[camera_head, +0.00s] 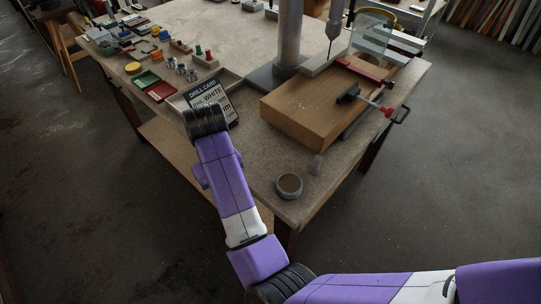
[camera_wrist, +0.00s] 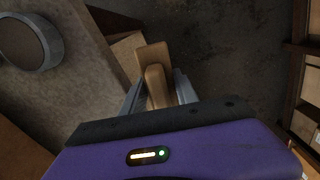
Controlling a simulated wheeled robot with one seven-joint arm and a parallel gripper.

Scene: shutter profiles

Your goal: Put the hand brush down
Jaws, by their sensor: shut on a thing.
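In the wrist view, the hand brush (camera_wrist: 154,58) shows as a tan wooden piece with a handle running back between my fingers. My gripper (camera_wrist: 158,92) is shut on its handle, with a grey finger on each side. The brush is in the air, beside the worktable's edge in this view, with dark floor beyond it. Its bristles cannot be made out. In the head view, the worktable (camera_head: 254,160) shows, but my gripper and the brush are hidden by my arm.
A round dish (camera_head: 289,186) stands near the table's front corner; it also shows in the wrist view (camera_wrist: 30,42). A drill card (camera_head: 208,98), a large wooden block (camera_head: 318,108) and a clamp (camera_head: 368,101) stand farther back. The table surface around the dish is mostly bare.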

